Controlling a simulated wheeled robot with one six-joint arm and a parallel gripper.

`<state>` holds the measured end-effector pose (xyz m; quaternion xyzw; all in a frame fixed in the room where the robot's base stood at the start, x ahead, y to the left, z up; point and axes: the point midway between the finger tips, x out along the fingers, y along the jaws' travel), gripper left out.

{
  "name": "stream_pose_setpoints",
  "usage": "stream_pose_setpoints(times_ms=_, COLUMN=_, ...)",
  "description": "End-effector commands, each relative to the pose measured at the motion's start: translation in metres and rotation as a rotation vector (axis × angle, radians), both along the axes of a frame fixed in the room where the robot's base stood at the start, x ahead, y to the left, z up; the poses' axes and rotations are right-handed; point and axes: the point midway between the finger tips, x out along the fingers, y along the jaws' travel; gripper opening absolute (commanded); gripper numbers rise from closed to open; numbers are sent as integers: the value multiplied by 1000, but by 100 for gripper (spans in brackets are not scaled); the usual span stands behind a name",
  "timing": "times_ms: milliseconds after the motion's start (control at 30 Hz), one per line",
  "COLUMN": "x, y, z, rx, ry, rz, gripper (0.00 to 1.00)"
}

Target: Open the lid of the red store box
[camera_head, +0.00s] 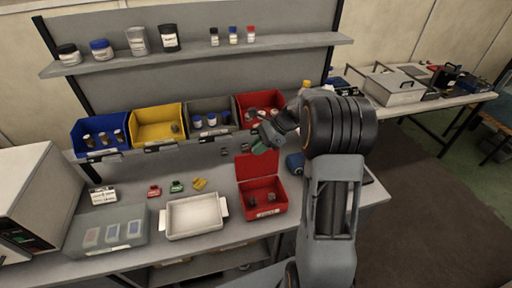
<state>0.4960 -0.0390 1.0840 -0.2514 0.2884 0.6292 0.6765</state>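The red store box (264,210) stands on the bench, right of the white tray. Its red lid (257,166) is up at the back edge, and the inside shows with a few small dark items in it. My gripper (262,141) is above and behind the raised lid, in front of the row of bins. Its tip looks greenish. It is small in this view, so I cannot tell whether its fingers are apart or whether they touch the lid.
A white tray (194,216) and a clear-lidded container (108,232) stand left of the box. Red (262,104), grey, yellow (157,126) and blue bins line the back. Small red, green and yellow items lie between. A blue object (295,164) is right of the lid.

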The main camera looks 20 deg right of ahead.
Motion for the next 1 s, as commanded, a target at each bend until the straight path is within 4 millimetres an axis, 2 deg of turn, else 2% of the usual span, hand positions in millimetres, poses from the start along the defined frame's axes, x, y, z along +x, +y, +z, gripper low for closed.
stream_pose_setpoints(times_ms=33, x=0, y=0, z=0, rx=0, ry=0, rz=0, gripper=22)
stream_pose_setpoints(times_ms=167, x=0, y=1, z=0, rx=0, ry=1, rz=1, gripper=33)
stream_pose_setpoints(times_ms=533, x=0, y=-4, z=4, rx=-1, ry=-1, rz=1, gripper=33)
stream_pose_setpoints(times_ms=667, x=-1, y=-18, z=17, rx=-1, ry=-1, rz=-1, gripper=33)
stream_pose_setpoints(times_ms=1000, x=-3, y=-67, z=66, rx=-2, ry=-1, rz=0, gripper=33)
